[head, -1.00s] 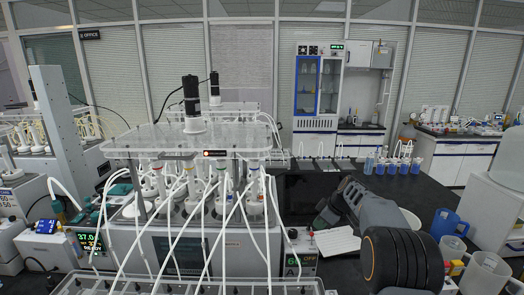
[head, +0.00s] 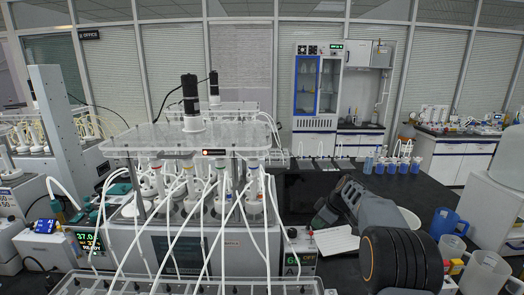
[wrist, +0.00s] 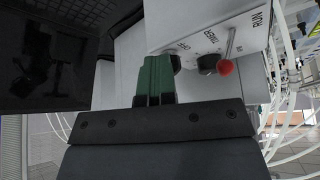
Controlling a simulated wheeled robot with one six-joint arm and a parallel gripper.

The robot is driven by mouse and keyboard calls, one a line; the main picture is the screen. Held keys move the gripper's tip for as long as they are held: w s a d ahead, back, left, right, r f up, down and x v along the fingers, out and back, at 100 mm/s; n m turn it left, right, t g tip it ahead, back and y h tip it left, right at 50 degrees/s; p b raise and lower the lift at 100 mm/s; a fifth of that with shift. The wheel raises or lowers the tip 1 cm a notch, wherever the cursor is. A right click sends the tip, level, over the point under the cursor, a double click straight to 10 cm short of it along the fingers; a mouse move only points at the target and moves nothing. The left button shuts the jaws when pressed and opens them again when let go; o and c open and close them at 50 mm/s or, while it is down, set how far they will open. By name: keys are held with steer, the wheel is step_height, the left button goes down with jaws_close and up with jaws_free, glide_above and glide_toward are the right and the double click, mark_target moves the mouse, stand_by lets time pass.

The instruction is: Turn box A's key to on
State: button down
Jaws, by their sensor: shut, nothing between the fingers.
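Box A (head: 305,262) is a pale control box with a lit green display and a letter A, right of the front reactor in the head view. In the wrist view its white panel (wrist: 185,20) carries printed labels, a black knob (wrist: 207,64) and a red ball on a thin lever (wrist: 225,67). A small dark round part (wrist: 176,62) shows at the right edge of the green fingers; I cannot tell if it is the key. My gripper (wrist: 155,60) is shut and empty, its fingertips over or close to the panel. In the head view the gripper is dark and hard to make out.
The reactor (head: 190,150) with many white tubes stands left of box A. A blue jug (head: 449,224) and clear beakers stand to the right. White tubes also hang at the wrist view's right edge.

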steer(key=shift+s+a+f+b, duration=0.15)
steer(key=shift+s+a+b, duration=0.4)
steer(key=shift+b, duration=1.05)
steer(key=shift+s+a+b, duration=0.1)
steer(key=shift+s+b, duration=0.2)
steer(key=shift+b, duration=0.05)
steer(key=shift+s, duration=0.1)
step_height(320, 180, up, 6)
steer(key=p, duration=0.3)
steer(key=shift+s+d, duration=0.15)
steer(key=shift+d, duration=0.2)
steer(key=shift+r+p, duration=0.25)
steer(key=shift+p, duration=0.15)
